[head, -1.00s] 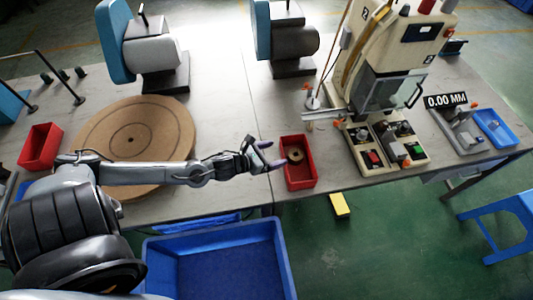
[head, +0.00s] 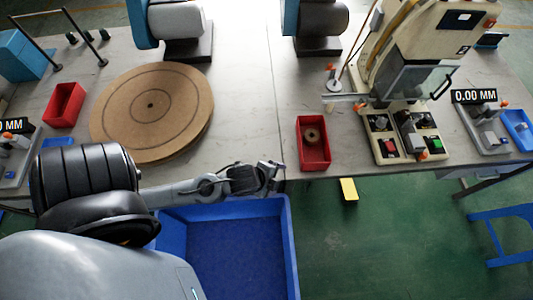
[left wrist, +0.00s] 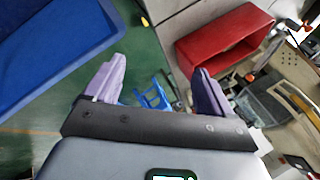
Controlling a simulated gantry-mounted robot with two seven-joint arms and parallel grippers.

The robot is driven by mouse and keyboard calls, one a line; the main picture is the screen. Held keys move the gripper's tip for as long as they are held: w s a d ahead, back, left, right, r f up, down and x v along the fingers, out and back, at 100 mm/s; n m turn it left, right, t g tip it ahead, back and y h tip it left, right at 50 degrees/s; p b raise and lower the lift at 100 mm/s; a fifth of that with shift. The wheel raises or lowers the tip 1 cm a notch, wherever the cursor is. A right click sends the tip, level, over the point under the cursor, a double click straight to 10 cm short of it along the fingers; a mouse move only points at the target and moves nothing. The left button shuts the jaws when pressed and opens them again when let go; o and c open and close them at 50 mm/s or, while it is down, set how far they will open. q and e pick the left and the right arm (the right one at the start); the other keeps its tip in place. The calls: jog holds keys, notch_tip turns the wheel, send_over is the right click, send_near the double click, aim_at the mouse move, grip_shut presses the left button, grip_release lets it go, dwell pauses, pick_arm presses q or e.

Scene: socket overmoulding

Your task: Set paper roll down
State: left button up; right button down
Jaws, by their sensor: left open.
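A small brown ring-shaped roll (head: 311,135), which I take for the paper roll, lies inside the red tray (head: 314,165) at the table's front edge, left of the press. My left gripper (head: 275,174) is to the left of the tray and apart from it, near the table's front edge. In the left wrist view its two purple fingers (left wrist: 157,85) are spread with nothing between them. The red tray (left wrist: 222,22) also shows there at the upper right; the roll cannot be made out in it. My right gripper is not in view.
A blue bin (head: 290,255) stands below the table's front edge. The press (head: 420,80) stands right of the roll's tray. The table centre is clear.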

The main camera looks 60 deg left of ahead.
pick_arm(q)
jog(key=s+d+r+n+g, duration=0.3)
jog(key=s+d+n, duration=0.1)
jog(key=n, duration=0.5)
jog(key=shift+s+d+n+h, duration=0.15)
jog(key=shift+s+n+h, duration=0.25)
jog(key=shift+s, duration=0.35)
notch_tip(320, 180, up, 28)
jog(key=p, duration=2.8)
jog(key=shift+r, duration=0.15)
